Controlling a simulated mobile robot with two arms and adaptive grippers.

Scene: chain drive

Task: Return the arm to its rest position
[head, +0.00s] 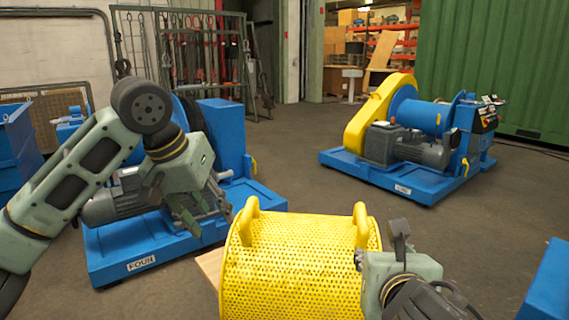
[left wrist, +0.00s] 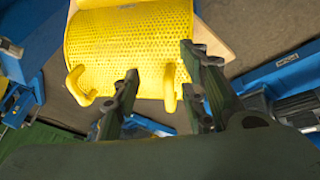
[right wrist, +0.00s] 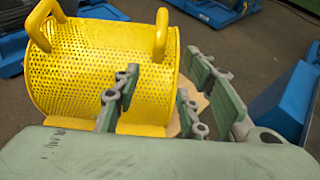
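A yellow perforated guard (head: 298,265) with two handles stands at the front middle of the head view. It also shows in the left wrist view (left wrist: 130,42) and the right wrist view (right wrist: 100,70). My left gripper (head: 184,216) is raised to the left of the guard, in front of a blue machine; its fingers are apart with nothing between them. My right gripper (head: 398,240) is beside the guard's right handle (head: 360,225). Its fingers are apart and empty, and I cannot tell whether they touch the guard.
A wooden board (head: 209,264) lies under the guard. A blue winch (head: 225,135) stands behind my left arm. A second winch with a yellow chain cover (head: 378,115) stands at the back right. A blue object (head: 550,285) is at the right edge. The floor between the winches is clear.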

